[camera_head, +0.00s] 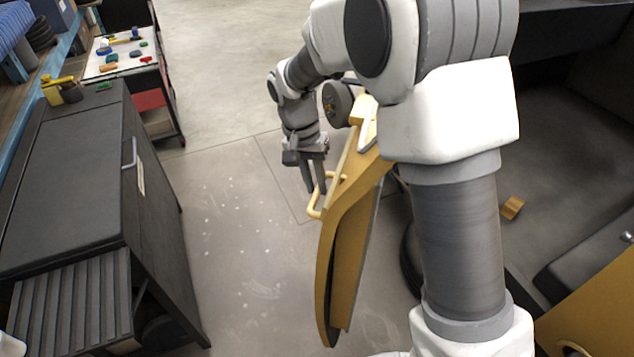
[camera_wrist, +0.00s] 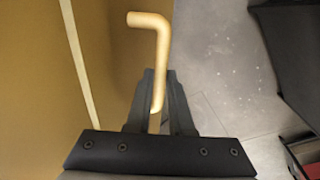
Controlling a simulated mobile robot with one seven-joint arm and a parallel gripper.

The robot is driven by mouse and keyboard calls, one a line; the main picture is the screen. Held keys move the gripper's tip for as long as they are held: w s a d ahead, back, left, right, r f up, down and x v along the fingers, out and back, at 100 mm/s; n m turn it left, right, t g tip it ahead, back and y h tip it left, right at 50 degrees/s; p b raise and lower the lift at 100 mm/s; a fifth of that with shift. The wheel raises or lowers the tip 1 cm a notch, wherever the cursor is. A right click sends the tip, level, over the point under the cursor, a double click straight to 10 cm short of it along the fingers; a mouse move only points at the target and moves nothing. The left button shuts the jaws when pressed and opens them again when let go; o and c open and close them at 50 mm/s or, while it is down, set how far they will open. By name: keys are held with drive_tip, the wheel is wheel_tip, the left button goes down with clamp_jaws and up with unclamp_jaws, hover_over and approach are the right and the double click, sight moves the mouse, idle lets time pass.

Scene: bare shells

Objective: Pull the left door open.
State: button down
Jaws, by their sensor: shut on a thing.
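The left door (camera_head: 345,225) is a yellow panel with a dark lower edge, standing swung out into the aisle in the head view. Its pale yellow bar handle (camera_head: 314,210) sticks out from its left face. My gripper (camera_head: 317,188) is shut on this handle near its upper part. In the wrist view the handle (camera_wrist: 150,22) bends in an L and runs down between the fingers of my gripper (camera_wrist: 160,78). The door's flat face (camera_wrist: 40,90) fills the left side there. My arm hides part of the door's upper edge and its hinge side.
A dark grey cabinet (camera_head: 65,180) stands at the left, with clear floor (camera_head: 235,230) between it and the door. A tool cart (camera_head: 150,85) is behind it. Another yellow panel (camera_head: 595,315) is at the lower right. A small yellow block (camera_head: 512,208) lies inside the dark opening.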

drive_tip(key=c, duration=0.8)
unclamp_jaws()
drive_tip(key=a+r, duration=0.3)
drive_tip(key=r, duration=1.4)
drive_tip(key=shift+w, duration=0.45)
drive_tip(key=shift+r, duration=0.1)
